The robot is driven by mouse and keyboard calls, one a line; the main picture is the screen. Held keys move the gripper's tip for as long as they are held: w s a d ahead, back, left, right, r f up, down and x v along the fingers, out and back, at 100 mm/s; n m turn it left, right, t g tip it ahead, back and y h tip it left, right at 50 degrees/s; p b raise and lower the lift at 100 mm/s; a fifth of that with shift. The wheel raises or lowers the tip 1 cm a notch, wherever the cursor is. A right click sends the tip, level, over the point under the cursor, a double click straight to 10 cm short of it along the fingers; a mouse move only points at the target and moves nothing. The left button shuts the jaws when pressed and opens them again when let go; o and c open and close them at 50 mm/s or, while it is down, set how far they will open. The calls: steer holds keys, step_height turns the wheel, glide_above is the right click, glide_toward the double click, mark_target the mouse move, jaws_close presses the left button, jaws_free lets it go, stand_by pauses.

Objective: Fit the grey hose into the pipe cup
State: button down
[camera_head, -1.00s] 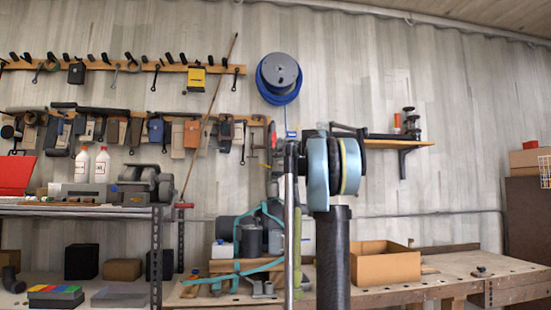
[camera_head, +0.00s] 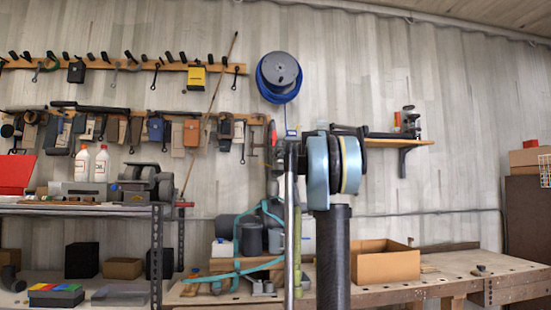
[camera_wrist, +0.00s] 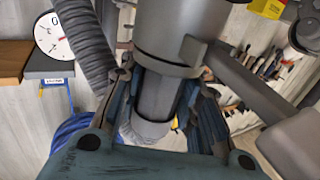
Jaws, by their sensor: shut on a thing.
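In the wrist view my gripper (camera_wrist: 168,88) has its two teal fingers closed on the sides of a smooth dark grey tube, which I take for the end of the grey hose (camera_wrist: 160,98). The tube's upper end meets a wider grey cylinder with a rim and side tab, apparently the pipe cup (camera_wrist: 175,30). I cannot tell how deep the tube sits in it. A ribbed grey hose length (camera_wrist: 85,42) runs along the left; its link to the held end is hidden. In the head view my gripper is not clearly visible.
A workbench (camera_head: 455,265) bears an open cardboard box (camera_head: 385,266). Grey canisters (camera_head: 252,238) and turquoise tubing (camera_head: 245,270) stand left of my arm. A shelf (camera_head: 80,209) is at the left. A blue hose reel (camera_head: 279,75) hangs on the wall.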

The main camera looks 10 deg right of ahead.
steer(key=c, duration=1)
jaws_free()
steer(key=shift+c, duration=0.2)
steer(key=shift+s, duration=0.1)
steer(key=v, duration=1.1)
steer(key=shift+s+d, duration=0.2)
steer(key=shift+s, duration=0.1)
